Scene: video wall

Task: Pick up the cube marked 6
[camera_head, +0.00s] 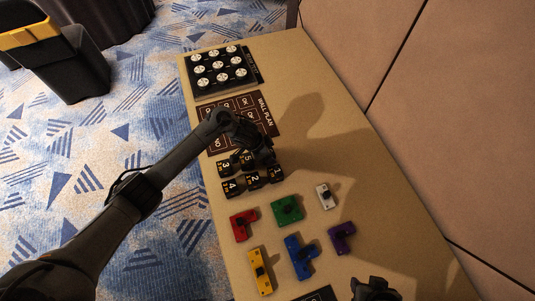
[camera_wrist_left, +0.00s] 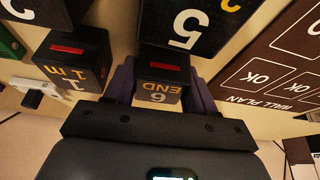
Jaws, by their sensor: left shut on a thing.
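The black cube marked 6 (camera_wrist_left: 158,92) with "END" in orange sits between the two fingers of my left gripper (camera_wrist_left: 161,78) in the left wrist view. The gripper is shut on it. In the head view my left gripper (camera_head: 262,150) is over the back right of the group of black number cubes and hides cube 6. I cannot tell if cube 6 touches the table. Cube 5 (camera_wrist_left: 185,28) and cube 1 (camera_wrist_left: 75,68) are close by in the wrist view. My right gripper (camera_head: 375,290) shows partly at the bottom edge; its fingers are unclear.
Cubes 3 (camera_head: 224,168), 4 (camera_head: 231,186) and 2 (camera_head: 254,180) stand close by on the tan table (camera_head: 385,200). A dark "WALL PLAN" card (camera_head: 266,112) and a tray of round white pieces (camera_head: 250,77) lie beyond. Colored blocks, including a green one (camera_head: 287,209), lie nearer.

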